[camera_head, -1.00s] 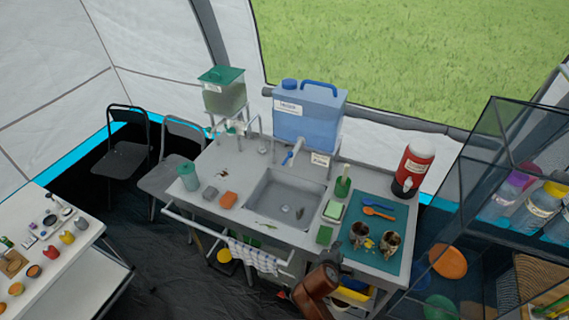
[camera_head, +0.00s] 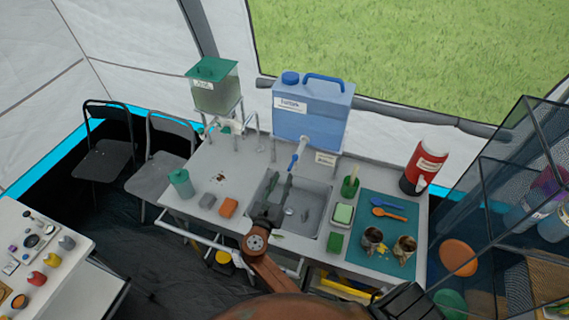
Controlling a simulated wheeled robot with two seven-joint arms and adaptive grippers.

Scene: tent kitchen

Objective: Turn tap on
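The blue water container (camera_head: 312,112) stands behind the sink. Its pale tap (camera_head: 302,146) has a blue lever (camera_head: 293,161) that hangs down over the back edge of the sink. My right gripper (camera_head: 279,184) is over the left part of the sink, its two dark fingers pointing toward the tap. The fingers look apart with nothing between them. They are below and left of the blue lever in the picture and seem not to touch it. My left gripper is not in view.
The sink (camera_head: 315,200) lies below the gripper. A sponge (camera_head: 228,207) and a green cup (camera_head: 181,183) are left of it. A brush holder (camera_head: 350,187), a teal mat (camera_head: 385,220) and a red jug (camera_head: 424,167) are right. A thin metal faucet (camera_head: 252,128) stands behind left.

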